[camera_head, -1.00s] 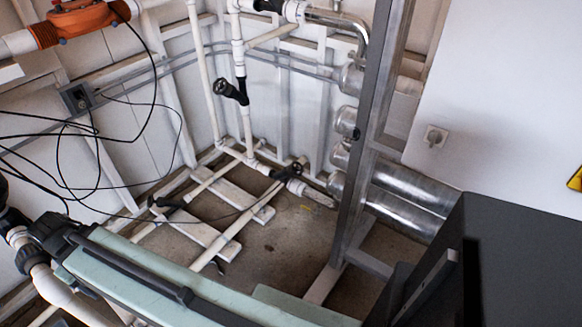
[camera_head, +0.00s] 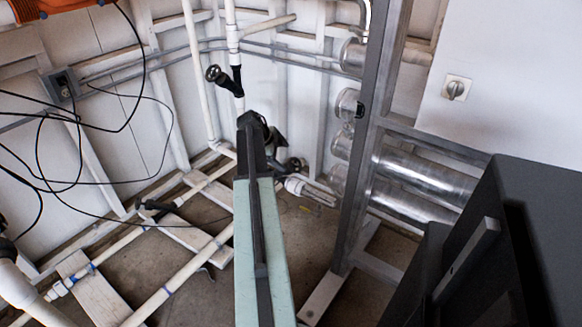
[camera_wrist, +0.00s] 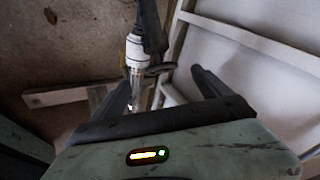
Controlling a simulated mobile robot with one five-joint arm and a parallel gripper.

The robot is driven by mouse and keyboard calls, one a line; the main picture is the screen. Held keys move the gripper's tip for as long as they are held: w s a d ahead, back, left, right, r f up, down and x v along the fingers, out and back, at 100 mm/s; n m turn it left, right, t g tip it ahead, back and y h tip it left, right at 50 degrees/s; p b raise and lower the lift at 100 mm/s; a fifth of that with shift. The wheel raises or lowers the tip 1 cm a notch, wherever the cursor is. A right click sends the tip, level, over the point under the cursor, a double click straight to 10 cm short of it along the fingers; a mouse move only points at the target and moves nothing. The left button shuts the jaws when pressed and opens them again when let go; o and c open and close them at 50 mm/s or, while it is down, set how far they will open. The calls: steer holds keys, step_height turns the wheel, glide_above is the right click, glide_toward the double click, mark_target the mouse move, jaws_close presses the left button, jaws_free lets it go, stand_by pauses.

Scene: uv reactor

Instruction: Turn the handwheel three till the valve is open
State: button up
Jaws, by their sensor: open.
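No handwheel shows a number, so I cannot tell which is three. In the head view, one dark handwheel (camera_head: 213,74) stands out from the valve on the upright white pipe, left of my arm. Another dark handwheel (camera_head: 295,165) is low on the floor piping, just right of my arm's far end and partly crowded by it. In the wrist view, my gripper (camera_wrist: 162,77) has its two dark fingers spread apart and nothing held. A dark curved rim (camera_wrist: 160,70), probably a handwheel, shows between and beyond the fingers, beside a white pipe fitting (camera_wrist: 137,52). No contact is visible.
A grey metal post (camera_head: 360,150) and silver cylinders (camera_head: 415,170) stand to the right of my arm. A dark cabinet (camera_head: 490,250) fills the lower right. White floor pipes (camera_head: 180,285) and loose black cables (camera_head: 80,115) lie to the left.

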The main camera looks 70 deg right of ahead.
mark_target(290, 168)
steer(key=b+x, duration=0.6)
steer(key=x, duration=0.2)
steer(key=shift+w+a+b, duration=0.1)
steer(key=shift+b, duration=0.25)
steer(key=shift+r, duration=0.15)
steer(key=c, duration=1.2)
steer(key=shift+d, duration=0.3)
steer(key=shift+c, duration=0.6)
steer(key=shift+a+f+h, duration=0.2)
steer(key=shift+a+h, duration=0.1)
steer(key=shift+a, duration=0.1)
steer(key=n+h+b, duration=0.2)
steer(key=b, duration=0.1)
steer(key=shift+a+f+t, duration=0.35)
steer(key=shift+a+t, duration=0.05)
steer(key=n+h+b, duration=0.1)
steer(key=t+h+b, duration=0.1)
steer(key=b, duration=0.1)
steer(key=n+b, duration=0.1)
steer(key=shift+s+a+f+n+t+h+b, duration=0.2)
steer(key=shift+s+a+n+t+h+b, duration=0.1)
steer(key=shift+h+b, duration=0.1)
steer(key=shift+d+r+n+t+h+b, duration=0.1)
steer(key=shift+n+t+h+b, duration=0.35)
steer(key=shift+b, duration=0.25)
